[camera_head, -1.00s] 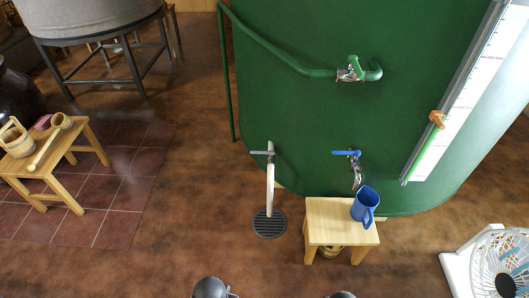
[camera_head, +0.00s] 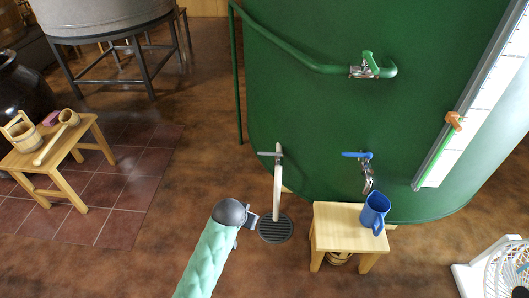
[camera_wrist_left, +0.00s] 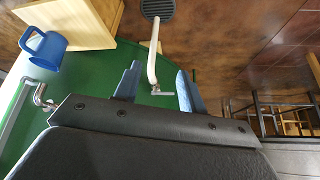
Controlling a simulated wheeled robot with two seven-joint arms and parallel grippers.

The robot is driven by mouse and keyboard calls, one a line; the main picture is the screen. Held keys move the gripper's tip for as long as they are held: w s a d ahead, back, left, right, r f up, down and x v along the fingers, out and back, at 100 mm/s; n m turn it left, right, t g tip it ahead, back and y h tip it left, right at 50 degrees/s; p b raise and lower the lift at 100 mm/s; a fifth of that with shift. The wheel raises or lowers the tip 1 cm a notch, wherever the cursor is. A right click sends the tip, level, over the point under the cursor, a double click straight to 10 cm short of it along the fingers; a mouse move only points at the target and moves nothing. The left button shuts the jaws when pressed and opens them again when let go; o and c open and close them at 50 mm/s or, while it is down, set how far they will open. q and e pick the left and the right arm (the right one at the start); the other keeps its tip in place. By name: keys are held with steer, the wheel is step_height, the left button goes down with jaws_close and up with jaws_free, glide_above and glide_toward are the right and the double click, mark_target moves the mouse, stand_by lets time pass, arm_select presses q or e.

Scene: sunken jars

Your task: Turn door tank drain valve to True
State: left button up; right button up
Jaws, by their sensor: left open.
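The green tank (camera_head: 330,110) has a low drain valve (camera_head: 270,153) with a grey lever pointing left and a white hose (camera_head: 277,185) hanging down from it. My left gripper (camera_head: 256,219) is in front of the tank, low and a little left of the hose, partly hidden by my wrist. In the left wrist view its two fingers (camera_wrist_left: 157,88) are open and empty. The drain valve (camera_wrist_left: 162,93) and the white hose (camera_wrist_left: 152,62) appear between them, farther off; no contact is visible. My right gripper is not in view.
A blue-handled tap (camera_head: 360,156) is on the tank, right of the drain valve. Below it, a wooden stool (camera_head: 332,212) holds a blue mug (camera_head: 375,210). A floor drain (camera_head: 275,230) lies under the hose. A white fan (camera_head: 495,268) stands at lower right.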

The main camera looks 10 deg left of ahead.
arm_select(q)
steer(key=w+d+r+m+t+b, duration=0.1)
steer(key=w+d+r+b, duration=0.25)
steer(key=w, duration=0.65)
steer(key=w+d+r+m+t+b, duration=0.15)
steer(key=w+r, duration=0.35)
steer(key=w, duration=0.6)
steer(key=w+d+r+m+t+b, duration=0.1)
steer(key=w+d+r+m+b, duration=0.25)
steer(key=w, duration=0.65)
steer(key=m+g+y+b, duration=0.1)
steer(key=m+g+b, duration=0.25)
steer(key=m, duration=0.45)
glide_above(265, 153)
steer(key=s, duration=0.3)
steer(key=shift+f, duration=10.4)
steer(key=shift+g, duration=0.4)
steer(key=b+x, duration=0.5)
steer(key=shift+f+b, duration=0.15)
steer(key=shift+b, duration=0.25)
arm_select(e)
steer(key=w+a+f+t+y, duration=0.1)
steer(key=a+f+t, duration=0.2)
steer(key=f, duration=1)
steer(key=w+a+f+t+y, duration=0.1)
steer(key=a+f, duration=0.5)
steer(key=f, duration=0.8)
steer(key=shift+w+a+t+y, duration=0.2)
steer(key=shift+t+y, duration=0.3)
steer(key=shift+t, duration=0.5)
